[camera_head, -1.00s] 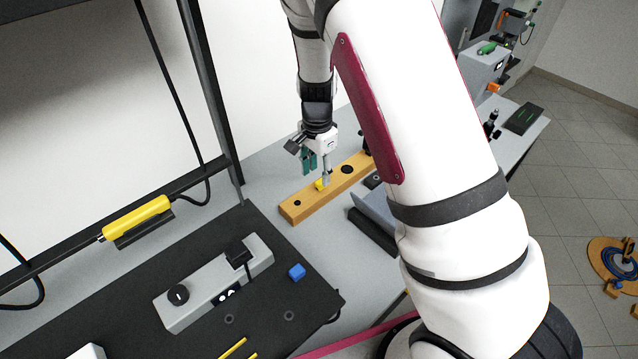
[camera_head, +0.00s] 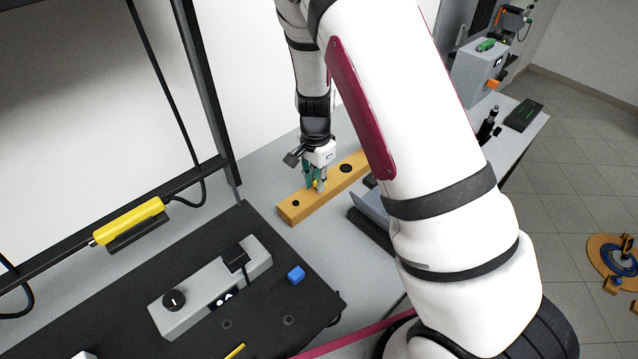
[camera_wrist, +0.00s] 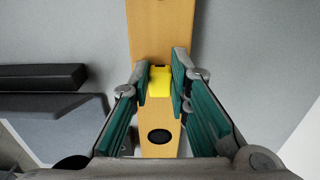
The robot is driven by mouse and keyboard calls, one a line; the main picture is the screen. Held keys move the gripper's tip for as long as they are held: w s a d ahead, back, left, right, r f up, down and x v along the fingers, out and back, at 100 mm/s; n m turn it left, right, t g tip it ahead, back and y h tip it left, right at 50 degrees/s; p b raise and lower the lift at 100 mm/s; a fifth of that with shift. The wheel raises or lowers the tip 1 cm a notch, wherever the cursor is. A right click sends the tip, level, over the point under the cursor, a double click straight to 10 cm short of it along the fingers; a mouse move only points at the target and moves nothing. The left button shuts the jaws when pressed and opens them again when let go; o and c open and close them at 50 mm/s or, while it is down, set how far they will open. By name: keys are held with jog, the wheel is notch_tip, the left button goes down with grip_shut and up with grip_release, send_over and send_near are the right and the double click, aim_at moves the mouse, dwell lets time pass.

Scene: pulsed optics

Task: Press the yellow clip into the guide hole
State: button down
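The yellow clip (camera_wrist: 159,79) is at the top of the wooden bar between my fingers, partly hidden by them in the head view (camera_head: 316,185). My gripper (camera_wrist: 160,82) has its green pads on both sides of the clip with no clear gap, so it looks shut on it. In the head view my gripper (camera_head: 315,184) points down at the bar. The wooden bar (camera_head: 325,186) has a dark round hole (camera_head: 295,203) and a larger dark hole (camera_head: 346,168) either side of the clip. One dark hole (camera_wrist: 159,136) shows in the wrist view. What lies under the clip is hidden.
The bar lies on a grey table (camera_head: 262,190). A black block (camera_wrist: 42,77) and a grey part stand beside it. A dark upright frame stands at left.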

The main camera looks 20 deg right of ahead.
jog(key=shift+r, duration=0.1)
jog(key=shift+r+p, duration=0.95)
jog(key=shift+r, duration=2.15)
jog(key=shift+f, duration=0.1)
